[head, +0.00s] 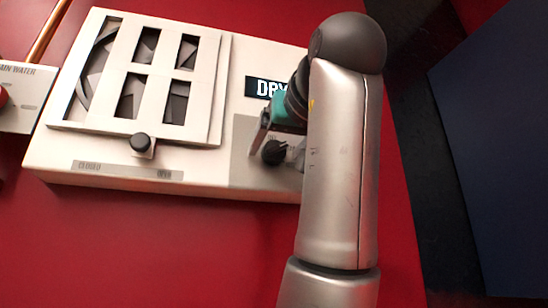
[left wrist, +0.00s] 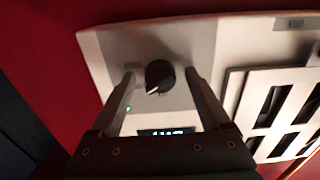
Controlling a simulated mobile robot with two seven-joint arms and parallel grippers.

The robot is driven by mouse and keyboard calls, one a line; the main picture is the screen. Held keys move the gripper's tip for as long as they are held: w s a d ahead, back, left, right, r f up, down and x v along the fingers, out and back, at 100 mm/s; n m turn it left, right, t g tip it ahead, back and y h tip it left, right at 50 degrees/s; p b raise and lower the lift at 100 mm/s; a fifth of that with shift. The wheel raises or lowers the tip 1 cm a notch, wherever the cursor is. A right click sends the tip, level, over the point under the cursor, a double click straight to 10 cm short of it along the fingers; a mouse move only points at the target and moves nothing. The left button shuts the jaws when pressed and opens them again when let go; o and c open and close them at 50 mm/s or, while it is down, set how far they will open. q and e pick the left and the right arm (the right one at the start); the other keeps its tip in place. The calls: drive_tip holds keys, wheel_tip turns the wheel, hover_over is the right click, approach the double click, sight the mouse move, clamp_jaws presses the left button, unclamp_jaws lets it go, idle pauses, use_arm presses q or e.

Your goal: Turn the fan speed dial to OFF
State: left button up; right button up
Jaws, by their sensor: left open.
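The fan speed dial (head: 274,152) is a round black knob on a grey patch of the cream panel (head: 110,179), below the display. In the left wrist view the dial (left wrist: 160,74) has a white pointer mark aimed toward the lower left of that picture; its printed labels are too blurred to read. My left gripper (head: 279,146) is open, with one finger on each side of the dial. In the left wrist view, gaps show between the dial and both fingers of the gripper (left wrist: 160,78). My left arm hides the panel's right end in the head view. My right gripper is not in view.
A slotted vent plate with a small black slider knob (head: 140,142) is at left, above a label strip. Another panel (head: 22,95) with a red knob stands far left. A green light (left wrist: 128,108) glows.

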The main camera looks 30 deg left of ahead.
use_arm(q)
drive_tip(key=shift+s, duration=0.1)
drive_tip(key=shift+c, duration=0.3)
clamp_jaws()
idle(0.4)
